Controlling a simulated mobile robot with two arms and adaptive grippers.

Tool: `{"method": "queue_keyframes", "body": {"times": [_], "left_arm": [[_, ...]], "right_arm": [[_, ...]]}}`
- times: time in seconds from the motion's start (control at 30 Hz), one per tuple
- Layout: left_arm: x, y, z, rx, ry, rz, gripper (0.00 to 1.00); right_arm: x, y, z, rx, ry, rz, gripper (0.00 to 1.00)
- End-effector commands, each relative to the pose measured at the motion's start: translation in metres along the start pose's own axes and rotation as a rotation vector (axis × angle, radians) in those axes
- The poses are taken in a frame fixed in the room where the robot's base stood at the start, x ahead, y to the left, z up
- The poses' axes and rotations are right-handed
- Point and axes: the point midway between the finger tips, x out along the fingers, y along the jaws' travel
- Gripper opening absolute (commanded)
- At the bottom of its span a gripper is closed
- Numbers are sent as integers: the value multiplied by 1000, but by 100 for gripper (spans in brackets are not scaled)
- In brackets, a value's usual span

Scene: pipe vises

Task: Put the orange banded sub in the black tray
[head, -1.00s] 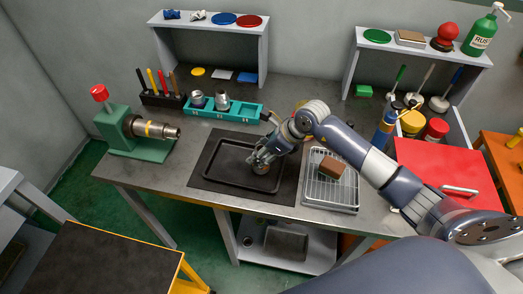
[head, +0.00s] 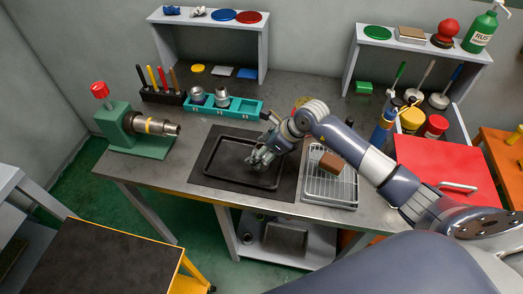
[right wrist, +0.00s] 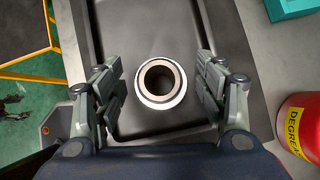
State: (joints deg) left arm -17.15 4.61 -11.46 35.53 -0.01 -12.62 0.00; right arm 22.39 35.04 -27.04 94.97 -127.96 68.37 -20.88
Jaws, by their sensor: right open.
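A metal sub (right wrist: 160,84), a round piece with a pale rim and a dark bore, stands end-up in the black tray (right wrist: 195,20) in the right wrist view. Its side is hidden, so I cannot tell its band colour. My right gripper (right wrist: 162,92) is open, with one finger on each side of the sub and gaps between. In the head view the right gripper (head: 258,157) is over the tray (head: 226,181) and largely hides the sub. My left gripper is not in view.
A green vise (head: 125,130) at left holds a metal pipe with a yellow-orange band. A teal rack (head: 238,110) with silver subs stands behind the tray. A wire basket (head: 330,190) with a brown block (head: 331,163) is at right, near a red box (head: 440,170).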

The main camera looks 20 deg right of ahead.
Motion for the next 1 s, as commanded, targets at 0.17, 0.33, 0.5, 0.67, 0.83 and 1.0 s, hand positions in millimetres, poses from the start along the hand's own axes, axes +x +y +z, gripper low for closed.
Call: {"method": "queue_keyframes", "body": {"times": [0.17,0.33,0.5,0.67,0.83,1.0], "left_arm": [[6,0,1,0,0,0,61],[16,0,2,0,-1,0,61],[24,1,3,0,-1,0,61],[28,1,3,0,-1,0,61],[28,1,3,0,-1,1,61],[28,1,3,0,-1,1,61]], "right_arm": [[-24,-2,-1,-3,-1,-5,65],[-62,-1,-2,-4,0,-6,65],[-95,-1,-1,-3,0,-4,65],[-114,-1,0,-1,0,-2,65],[-121,0,0,0,0,0,65],[-121,0,1,0,0,0,65]]}}
